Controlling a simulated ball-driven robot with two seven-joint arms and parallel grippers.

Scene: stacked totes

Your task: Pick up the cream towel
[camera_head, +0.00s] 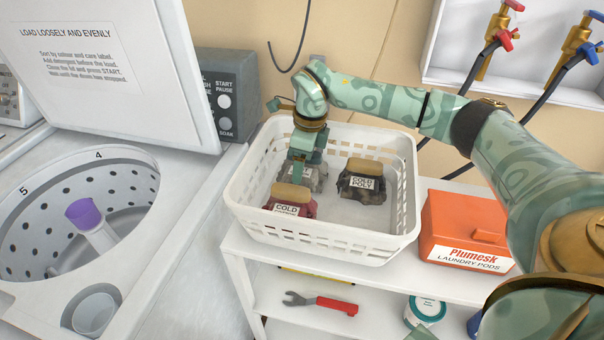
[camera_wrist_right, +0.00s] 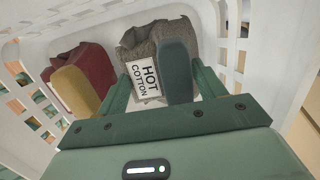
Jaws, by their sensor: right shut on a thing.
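My right gripper (camera_head: 300,165) reaches down into the white basket (camera_head: 318,238). It is shut on a grey-brown cloth bundle (camera_head: 318,178). In the right wrist view the gripper (camera_wrist_right: 160,75) has one finger on each side of this bundle (camera_wrist_right: 140,42), which carries a "HOT COTTON" tag and a teal block on its front. A dark red bundle (camera_head: 303,208) with a tan block and a "COLD" tag lies nearest the front wall. A dark bundle (camera_head: 372,194) tagged "COLD POLY" lies to the right. No bundle looks clearly cream. My left gripper is not in view.
The basket stands on a white shelf unit (camera_head: 275,262) beside an orange laundry pods box (camera_head: 465,230). An open washer drum (camera_head: 100,178) is at left. A red-handled wrench (camera_head: 322,303) lies on the lower shelf. Taps and hoses (camera_head: 490,40) are at upper right.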

